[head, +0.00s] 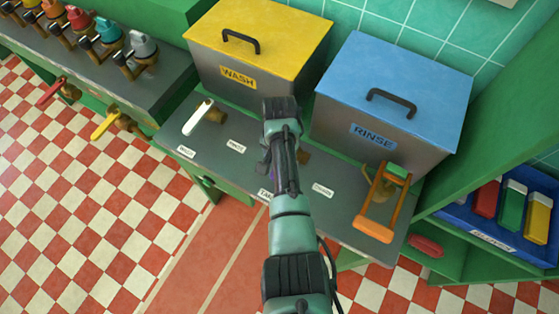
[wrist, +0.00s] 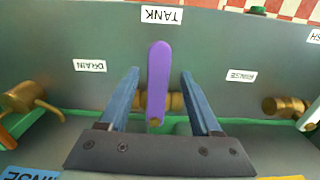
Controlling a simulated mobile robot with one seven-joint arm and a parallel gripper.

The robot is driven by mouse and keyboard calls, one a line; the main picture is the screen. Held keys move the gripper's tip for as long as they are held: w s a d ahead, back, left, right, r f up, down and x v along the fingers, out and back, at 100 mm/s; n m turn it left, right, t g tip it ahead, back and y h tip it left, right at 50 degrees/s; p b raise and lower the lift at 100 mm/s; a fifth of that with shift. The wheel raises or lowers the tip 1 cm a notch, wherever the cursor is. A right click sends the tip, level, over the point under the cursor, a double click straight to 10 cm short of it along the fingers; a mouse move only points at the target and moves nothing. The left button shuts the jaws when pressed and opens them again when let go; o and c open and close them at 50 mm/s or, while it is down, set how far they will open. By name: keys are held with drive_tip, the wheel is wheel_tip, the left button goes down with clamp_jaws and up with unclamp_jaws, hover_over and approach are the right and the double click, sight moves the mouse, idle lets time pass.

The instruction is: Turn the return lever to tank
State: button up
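The return lever (wrist: 158,62) is a purple handle on a brass valve, seen in the wrist view. Its long end points at the TANK label (wrist: 162,15). The DRAIN label (wrist: 90,66) is to its left and the RINSE label (wrist: 241,76) to its right. My gripper (wrist: 160,76) is open, with one blue finger on each side of the lever. A gap shows on both sides, so neither finger visibly touches it. In the head view my arm hides nearly all of the lever and part of the TANK label (head: 265,194).
The yellow-lidded WASH tank (head: 258,85) and blue-lidded RINSE tank (head: 385,130) stand behind the grey counter (head: 225,165). A white lever (head: 198,118) is to the left, and an orange handle frame (head: 382,205) to the right. A blue tray (head: 500,240) sits on the right shelf.

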wheel_tip(320, 180, up, 13)
idle(0.7)
idle(0.4)
drive_tip(key=w+a+r+n+t, duration=0.1)
drive_tip(key=w+r+t, duration=0.4)
drive_tip(key=w+r, duration=0.3)
drive_tip(key=w+a+r+n+t, duration=0.15)
drive_tip(key=r+t, duration=0.35)
drive_tip(key=r, duration=0.8)
drive_tip(key=w+r+n+t, duration=0.2)
drive_tip(key=r+t, duration=0.4)
drive_tip(key=r, duration=0.7)
drive_tip(key=s+r+n+t, duration=0.1)
drive_tip(key=s+r+t, duration=0.4)
drive_tip(key=s+r, duration=0.5)
drive_tip(key=s+r+n+t, duration=0.1)
drive_tip(key=s+r+t, duration=0.5)
drive_tip(key=s+r, duration=0.4)
wheel_tip(320, 180, up, 7)
drive_tip(key=shift+a+f, duration=0.15)
drive_tip(key=shift+a, duration=0.15)
drive_tip(key=shift+s+n, duration=0.1)
drive_tip(key=shift+n, duration=0.15)
